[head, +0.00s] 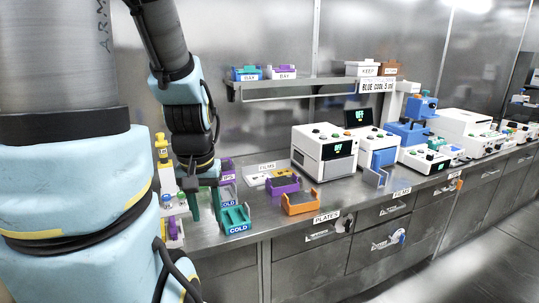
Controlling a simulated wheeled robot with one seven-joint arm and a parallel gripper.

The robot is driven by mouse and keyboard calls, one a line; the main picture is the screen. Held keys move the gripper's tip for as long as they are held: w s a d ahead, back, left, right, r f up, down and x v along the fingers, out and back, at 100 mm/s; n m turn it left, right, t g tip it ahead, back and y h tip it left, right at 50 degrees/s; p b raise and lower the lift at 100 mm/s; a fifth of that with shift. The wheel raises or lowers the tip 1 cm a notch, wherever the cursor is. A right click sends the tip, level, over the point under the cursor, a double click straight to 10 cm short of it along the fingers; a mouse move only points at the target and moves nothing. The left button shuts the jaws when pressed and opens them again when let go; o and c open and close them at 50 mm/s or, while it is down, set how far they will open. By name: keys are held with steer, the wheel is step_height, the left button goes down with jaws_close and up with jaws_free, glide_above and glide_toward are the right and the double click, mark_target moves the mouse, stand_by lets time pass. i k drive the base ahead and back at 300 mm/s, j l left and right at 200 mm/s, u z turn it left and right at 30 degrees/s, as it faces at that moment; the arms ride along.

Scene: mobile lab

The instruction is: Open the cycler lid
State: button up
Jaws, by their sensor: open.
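Two white machines stand side by side on the steel counter. The left one (323,152) has a dark front panel, a small green-lit display and coloured buttons on top. The right one (372,146) has a dark panel with lit text standing up at its back and a blue part at its front. I cannot tell which is the cycler, and no lid is clear at this size. My gripper (203,196) points down at the left end of the counter, beside the teal COLD racks, well left of both machines. It is open and appears empty.
Teal COLD racks (235,219), a purple block (284,187) and an orange block (300,202) lie on the counter (345,192) between my gripper and the machines. A wall shelf (300,82) with small bins runs above. A blue device (410,130) stands farther right.

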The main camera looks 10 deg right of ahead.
mark_target(412, 134)
steer(key=l+u, duration=0.5)
steer(key=l, duration=0.35)
steer(key=k+l+u, duration=0.1)
steer(key=l+u, duration=0.35)
steer(key=l, duration=0.35)
